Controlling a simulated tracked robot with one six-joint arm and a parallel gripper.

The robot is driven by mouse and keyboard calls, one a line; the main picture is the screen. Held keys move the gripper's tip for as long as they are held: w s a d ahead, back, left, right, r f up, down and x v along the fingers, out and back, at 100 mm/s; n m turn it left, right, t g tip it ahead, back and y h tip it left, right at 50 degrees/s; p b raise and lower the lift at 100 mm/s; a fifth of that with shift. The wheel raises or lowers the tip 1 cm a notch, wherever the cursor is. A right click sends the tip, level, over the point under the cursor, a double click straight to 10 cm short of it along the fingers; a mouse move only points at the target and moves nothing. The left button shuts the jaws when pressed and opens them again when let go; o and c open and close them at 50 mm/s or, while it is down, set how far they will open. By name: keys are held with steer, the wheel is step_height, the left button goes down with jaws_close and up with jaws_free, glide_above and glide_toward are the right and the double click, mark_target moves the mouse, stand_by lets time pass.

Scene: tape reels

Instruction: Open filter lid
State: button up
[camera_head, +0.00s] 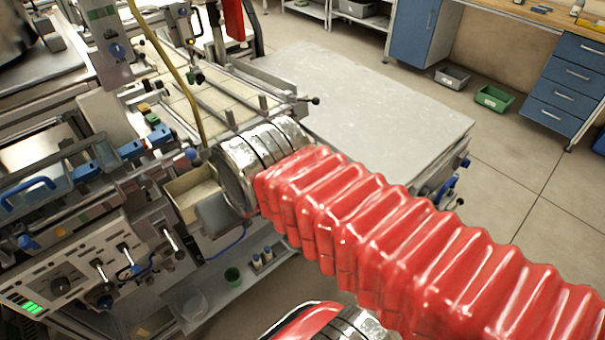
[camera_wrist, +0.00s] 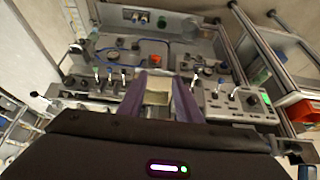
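My gripper (camera_wrist: 161,80) shows in the wrist view as two purple fingers held apart. A pale beige box-like part (camera_wrist: 157,97) of the machine shows in the gap between them; I cannot tell whether the fingers touch it. In the head view an open-topped beige box (camera_head: 190,193) sits at the machine's side, just left of my metal wrist. A grey part (camera_head: 218,214) is in front of it, partly behind my wrist; I cannot tell whether it is the filter lid or part of my gripper. My red arm and wrist hide the fingers in the head view.
The machine's control panel (camera_head: 60,280) with switches and green lights is at lower left. A bare grey tabletop (camera_head: 370,105) lies behind my arm. Blue drawers (camera_head: 570,85) stand at far right.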

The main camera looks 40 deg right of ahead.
steer(key=shift+w+d, duration=0.1)
steer(key=shift+w, duration=0.25)
steer(key=shift+o, duration=0.6)
